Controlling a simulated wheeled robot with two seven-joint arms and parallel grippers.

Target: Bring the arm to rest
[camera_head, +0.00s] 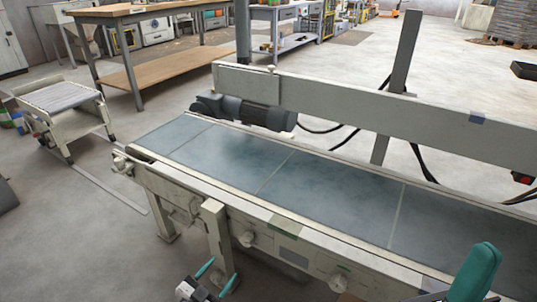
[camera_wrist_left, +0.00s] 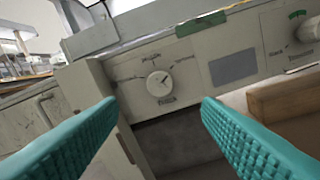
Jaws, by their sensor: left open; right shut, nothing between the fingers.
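My left gripper (camera_head: 217,275) is at the bottom of the head view, in front of the conveyor's near side. Its two teal fingers are spread with nothing between them. In the left wrist view the open fingers (camera_wrist_left: 160,125) frame a round white knob (camera_wrist_left: 159,83) on the conveyor's front panel, with a gap before it. My right gripper (camera_head: 477,268) shows as a teal finger part at the lower right, near the conveyor's front edge. It is shut and holds nothing that I can see. Most of both arms is out of view.
The conveyor (camera_head: 240,160) with its blue-grey belt fills the middle. A rail (camera_head: 370,112) runs along its far side. A second knob (camera_wrist_left: 307,30) and a brown wooden piece (camera_wrist_left: 288,98) lie right. A roller stand (camera_head: 62,98) and a workbench (camera_head: 165,65) stand behind.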

